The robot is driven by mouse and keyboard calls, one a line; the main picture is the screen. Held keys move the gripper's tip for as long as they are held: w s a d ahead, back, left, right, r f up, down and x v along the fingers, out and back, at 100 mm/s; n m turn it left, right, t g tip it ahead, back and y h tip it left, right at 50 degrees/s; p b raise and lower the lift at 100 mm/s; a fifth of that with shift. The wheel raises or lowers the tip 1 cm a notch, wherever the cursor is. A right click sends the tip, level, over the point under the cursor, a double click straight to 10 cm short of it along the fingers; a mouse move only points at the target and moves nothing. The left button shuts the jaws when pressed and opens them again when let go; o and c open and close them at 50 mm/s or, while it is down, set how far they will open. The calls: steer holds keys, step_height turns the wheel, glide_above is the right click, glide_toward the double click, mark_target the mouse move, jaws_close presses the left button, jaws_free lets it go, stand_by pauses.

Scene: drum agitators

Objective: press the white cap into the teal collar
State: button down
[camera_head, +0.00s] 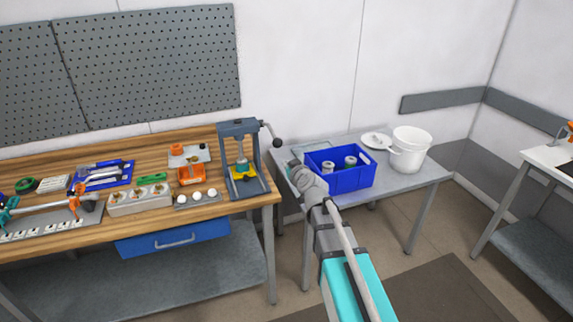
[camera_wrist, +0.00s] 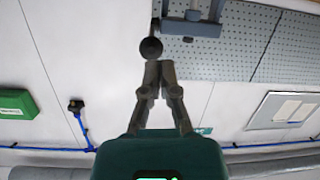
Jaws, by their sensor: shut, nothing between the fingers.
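A grey lever press (camera_head: 240,131) stands at the right end of the wooden bench. Its lever ends in a black ball knob (camera_head: 277,143) out to the right. A yellow fixture (camera_head: 243,173) sits under the ram with a small pale piece on it. I cannot make out the white cap or the teal collar there. In the wrist view, my gripper (camera_wrist: 159,64) is shut and empty, its fingertips close to the black knob (camera_wrist: 151,48). I cannot tell whether they touch. In the head view my arm hides the fingers.
Three white round pieces lie on a small tray (camera_head: 183,206) left of the press. A blue crate (camera_head: 345,180) with containers stands on the grey side table (camera_head: 420,173), beside a white bucket (camera_head: 407,160). A pegboard (camera_head: 150,65) hangs behind the bench. Floor lies open in front.

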stand_by(0.3)
steer(key=s+d+f+m+g+h, duration=0.1)
steer(key=s+d+f+g, duration=0.3)
steer(key=s, duration=0.5)
steer(key=s+d+f+m+g+h, duration=0.2)
steer(key=s+d+f+g, duration=0.2)
steer(key=s, duration=0.5)
steer(key=s+d+f+m+g+h, duration=0.2)
steer(key=s+f+g, duration=0.4)
steer(key=s, duration=0.3)
steer(key=shift+d+f+g, duration=0.2)
steer(key=shift+d+g, duration=0.1)
steer(key=shift+d, duration=0.6)
steer(key=c, duration=1.4)
jaws_free()
